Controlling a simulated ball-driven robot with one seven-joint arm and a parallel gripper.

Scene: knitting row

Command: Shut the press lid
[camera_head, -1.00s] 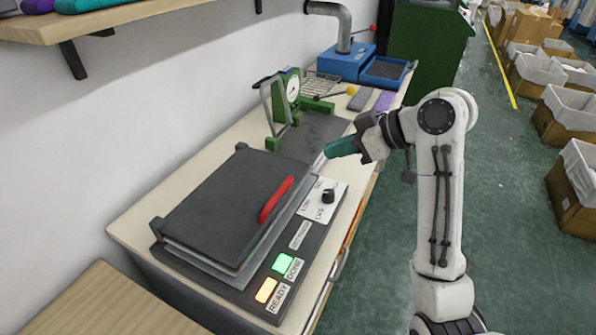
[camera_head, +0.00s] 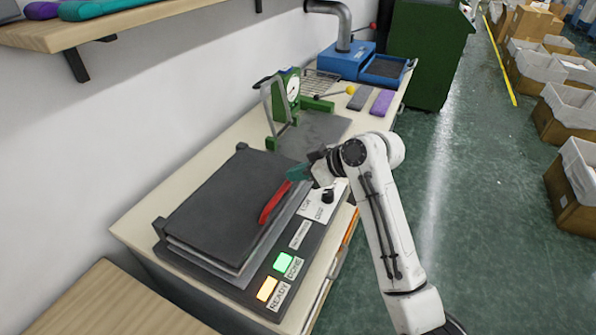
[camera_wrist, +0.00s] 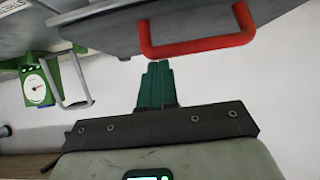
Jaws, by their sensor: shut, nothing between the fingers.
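The press (camera_head: 246,275) stands on the workbench with its dark flat lid (camera_head: 228,205) lying low over the lower plate. A narrow gap shows along the front of the lid, so I cannot tell whether it is fully closed. The red lid handle (camera_head: 273,203) is on the lid's right edge; it also shows in the wrist view (camera_wrist: 197,47). My gripper (camera_head: 294,173), with teal fingers, is shut and empty, just beyond the far end of the handle. In the wrist view my gripper (camera_wrist: 158,68) points toward the handle, and contact is not clear.
A green lit button (camera_head: 284,263) and an orange lit button (camera_head: 267,289) are on the press's front. A green dial device (camera_head: 291,95) stands behind the press, and a blue machine (camera_head: 345,62) farther back. A wooden shelf (camera_head: 110,22) overhangs at upper left.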

